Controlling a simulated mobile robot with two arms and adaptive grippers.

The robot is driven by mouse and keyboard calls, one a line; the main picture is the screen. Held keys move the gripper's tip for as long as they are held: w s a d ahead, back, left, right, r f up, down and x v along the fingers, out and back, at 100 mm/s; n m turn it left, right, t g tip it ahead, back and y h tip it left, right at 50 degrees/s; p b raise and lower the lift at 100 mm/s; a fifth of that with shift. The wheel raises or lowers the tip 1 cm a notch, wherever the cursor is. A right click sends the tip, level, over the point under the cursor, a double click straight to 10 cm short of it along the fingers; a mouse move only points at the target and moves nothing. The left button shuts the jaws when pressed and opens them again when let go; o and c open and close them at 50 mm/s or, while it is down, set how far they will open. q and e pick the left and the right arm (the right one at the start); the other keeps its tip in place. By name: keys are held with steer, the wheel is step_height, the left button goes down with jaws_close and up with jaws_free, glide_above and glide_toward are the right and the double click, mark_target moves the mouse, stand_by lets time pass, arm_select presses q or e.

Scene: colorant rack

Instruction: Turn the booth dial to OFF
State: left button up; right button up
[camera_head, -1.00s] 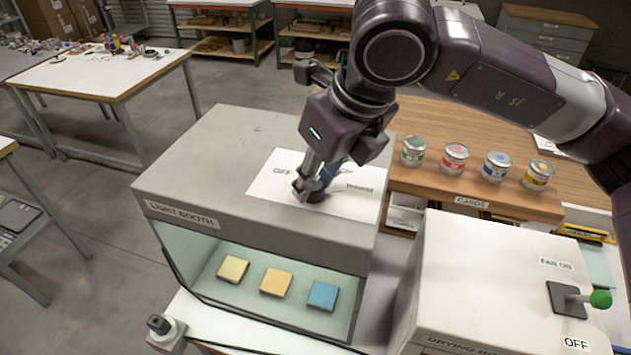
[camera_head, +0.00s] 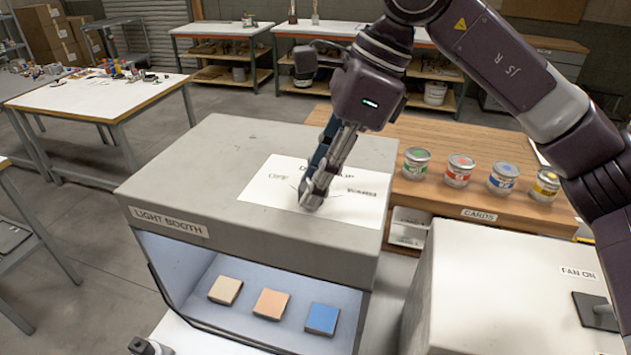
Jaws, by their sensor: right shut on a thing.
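The light booth (camera_head: 165,187) is a grey box with a white label plate (camera_head: 262,192) on its top. My right gripper (camera_head: 313,192) points down onto the plate with its fingers together, shut on the booth dial. The fingers hide the dial, so I cannot read where it points. Small print on the plate shows left of, behind and right of the fingers; part of it is covered and too small to read surely. The booth's inside (camera_head: 190,270) is lit bluish white.
Inside the booth lie a cream tile (camera_head: 225,290), a peach tile (camera_head: 271,303) and a blue tile (camera_head: 322,318). Several paint cans (camera_head: 459,170) stand on the wooden top behind. At right is a white box (camera_head: 490,280) with a FAN ON label and a lever.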

steer(key=n+g, duration=0.1)
steer(key=n, duration=0.1)
steer(key=n+g+p, duration=0.1)
steer(key=n, duration=0.2)
steer(key=shift+w+r, duration=0.1)
steer(key=shift+w, duration=0.05)
steer(key=shift+n+h, duration=0.3)
stand_by(0.3)
steer(key=o, duration=1.2)
steer(key=shift+c, duration=0.2)
steer(key=v, duration=1.2)
steer(key=shift+w, duration=0.1)
